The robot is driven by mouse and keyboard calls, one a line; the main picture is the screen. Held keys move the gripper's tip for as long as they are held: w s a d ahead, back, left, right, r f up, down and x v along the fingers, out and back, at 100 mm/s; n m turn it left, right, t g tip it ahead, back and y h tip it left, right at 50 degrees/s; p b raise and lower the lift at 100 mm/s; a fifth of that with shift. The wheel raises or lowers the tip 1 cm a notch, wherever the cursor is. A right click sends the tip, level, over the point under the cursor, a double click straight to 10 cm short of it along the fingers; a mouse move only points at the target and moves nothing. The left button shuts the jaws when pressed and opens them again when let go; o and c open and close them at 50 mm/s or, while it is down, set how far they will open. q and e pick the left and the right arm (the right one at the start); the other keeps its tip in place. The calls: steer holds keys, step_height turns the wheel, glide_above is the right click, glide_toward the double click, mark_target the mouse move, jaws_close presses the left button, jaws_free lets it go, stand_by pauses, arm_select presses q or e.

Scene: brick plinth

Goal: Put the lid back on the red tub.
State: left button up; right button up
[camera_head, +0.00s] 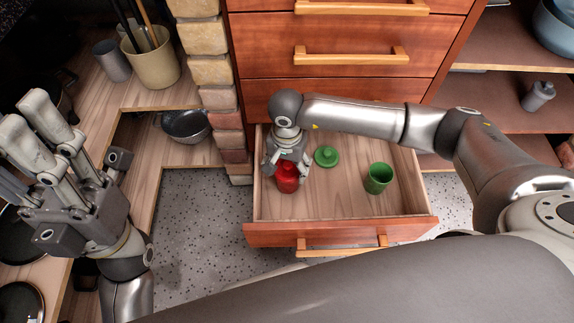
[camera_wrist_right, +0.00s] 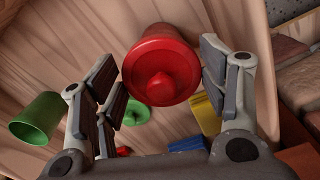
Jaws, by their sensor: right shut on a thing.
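My right gripper (camera_head: 286,168) reaches down into the open drawer at the red tub (camera_head: 287,183). In the right wrist view the gripper (camera_wrist_right: 163,72) is shut on the red lid (camera_wrist_right: 160,80), whose round knob faces the camera. The tub (camera_wrist_right: 162,33) shows directly behind the lid, in line with it. I cannot tell whether the lid is fully seated or slightly above the rim. The fingers hide part of the tub in the head view. My left gripper (camera_head: 78,132) is open and empty at the left, over the counter.
In the drawer (camera_head: 330,205), a green lid (camera_head: 327,156) lies right of the tub and an open green tub (camera_head: 378,179) stands farther right. The wrist view also shows blue (camera_wrist_right: 188,144) and yellow (camera_wrist_right: 207,112) things and a small red one (camera_wrist_right: 123,151). A brick column (camera_head: 205,75) stands left.

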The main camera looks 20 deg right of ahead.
stand_by(0.4)
steer(key=shift+o, duration=1.3)
steer(key=o, duration=0.5)
steer(key=shift+o, duration=0.2)
steer(key=shift+o, duration=0.9)
steer(key=shift+r, duration=0.15)
